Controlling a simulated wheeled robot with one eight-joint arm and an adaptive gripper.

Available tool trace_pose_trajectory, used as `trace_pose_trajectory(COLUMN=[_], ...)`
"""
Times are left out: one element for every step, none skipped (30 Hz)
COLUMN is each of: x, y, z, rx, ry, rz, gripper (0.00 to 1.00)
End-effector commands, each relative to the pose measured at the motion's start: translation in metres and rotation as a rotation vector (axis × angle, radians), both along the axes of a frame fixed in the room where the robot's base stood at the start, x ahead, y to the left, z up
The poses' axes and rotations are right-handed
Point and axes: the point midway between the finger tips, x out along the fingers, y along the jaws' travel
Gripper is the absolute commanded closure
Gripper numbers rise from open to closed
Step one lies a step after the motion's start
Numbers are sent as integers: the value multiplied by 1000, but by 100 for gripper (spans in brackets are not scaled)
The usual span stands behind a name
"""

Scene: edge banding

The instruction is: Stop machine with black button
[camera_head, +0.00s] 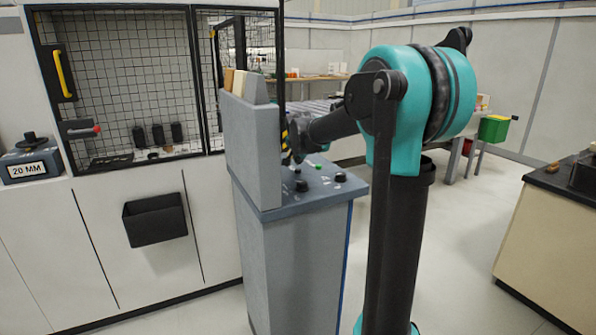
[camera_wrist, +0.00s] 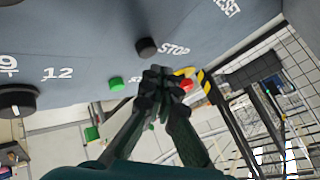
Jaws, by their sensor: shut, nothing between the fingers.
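The black button (camera_wrist: 147,48) is on the grey control panel (camera_wrist: 90,50) in the wrist view, beside the printed word STOP. My gripper (camera_wrist: 158,72) is shut and empty, with its fingertips just below the black button in the picture. A small gap shows between them there; the distance to the panel is hard to judge. A green button (camera_wrist: 115,83) lies left of the fingertips, and a red part (camera_wrist: 187,85) shows partly behind them.
A black dial (camera_wrist: 17,98) marked 12 is at the wrist view's left. In the head view, dark knobs (camera_head: 340,177) stand on the grey pedestal (camera_head: 290,245). A mesh-fronted machine (camera_head: 125,75) is at left, a counter (camera_head: 560,190) at right.

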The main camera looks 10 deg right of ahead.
Motion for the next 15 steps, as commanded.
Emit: trace_pose_trajectory(x=[0, 0, 0, 0, 0, 0, 0, 0, 0, 0, 0, 0, 0, 0, 0], y=[0, 0, 0, 0, 0, 0, 0, 0, 0, 0, 0, 0, 0, 0, 0], z=[4, 7, 11, 13, 16, 20, 23, 25, 29, 32, 34, 37, 40, 42, 44], rx=[0, 0, 0, 0, 0, 0, 0, 0, 0, 0, 0, 0, 0, 0, 0], ry=[0, 0, 0, 0, 0, 0, 0, 0, 0, 0, 0, 0, 0, 0, 0], rz=[0, 0, 0, 0, 0, 0, 0, 0, 0, 0, 0, 0, 0, 0, 0], gripper=[100, 100, 100, 100, 100, 100, 100, 100, 100, 100, 100, 100, 100, 100, 100])
